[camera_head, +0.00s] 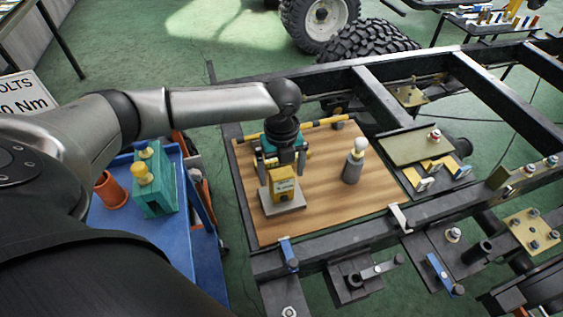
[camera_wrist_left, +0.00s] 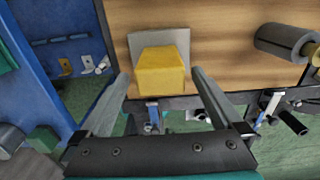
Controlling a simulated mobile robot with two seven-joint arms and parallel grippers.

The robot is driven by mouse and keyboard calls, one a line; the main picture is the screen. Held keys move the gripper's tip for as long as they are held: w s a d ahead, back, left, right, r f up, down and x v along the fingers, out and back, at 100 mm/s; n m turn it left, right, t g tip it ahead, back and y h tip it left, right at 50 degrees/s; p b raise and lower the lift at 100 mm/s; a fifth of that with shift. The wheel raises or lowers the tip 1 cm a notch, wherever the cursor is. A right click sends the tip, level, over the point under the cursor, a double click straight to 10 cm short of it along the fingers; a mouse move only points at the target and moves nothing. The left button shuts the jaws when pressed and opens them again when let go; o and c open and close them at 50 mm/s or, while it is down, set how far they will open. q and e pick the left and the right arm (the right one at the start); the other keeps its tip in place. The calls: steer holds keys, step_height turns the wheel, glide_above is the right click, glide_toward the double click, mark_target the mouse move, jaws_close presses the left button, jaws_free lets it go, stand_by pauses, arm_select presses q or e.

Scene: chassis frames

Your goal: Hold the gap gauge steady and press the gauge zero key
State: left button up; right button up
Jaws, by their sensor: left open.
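The gap gauge appears to be the yellow box (camera_head: 284,187) on a light grey plate (camera_head: 296,207) at the left part of the wooden board. The box also shows in the left wrist view (camera_wrist_left: 162,72). My left gripper (camera_head: 283,162) is over and behind the box, pointing down. In the left wrist view its two fingers (camera_wrist_left: 160,84) are spread wide, one on each side of the box, with a gap to it on both sides. I cannot tell whether the fingertips reach down to the box's height. A zero key cannot be made out. My right gripper is not in view.
A grey cylinder with a pale top (camera_head: 354,163) stands on the wooden board (camera_head: 330,205) right of the gauge. A yellow-and-black bar (camera_head: 325,129) lies behind. A blue cart (camera_head: 180,235) with a teal block (camera_head: 152,190) stands left. Dark chassis rails surround the board.

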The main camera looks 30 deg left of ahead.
arm_select(q)
steer(key=shift+f, duration=0.35)
steer(key=shift+c, duration=0.2)
steer(key=c, duration=1.4)
steer(key=shift+c, duration=0.2)
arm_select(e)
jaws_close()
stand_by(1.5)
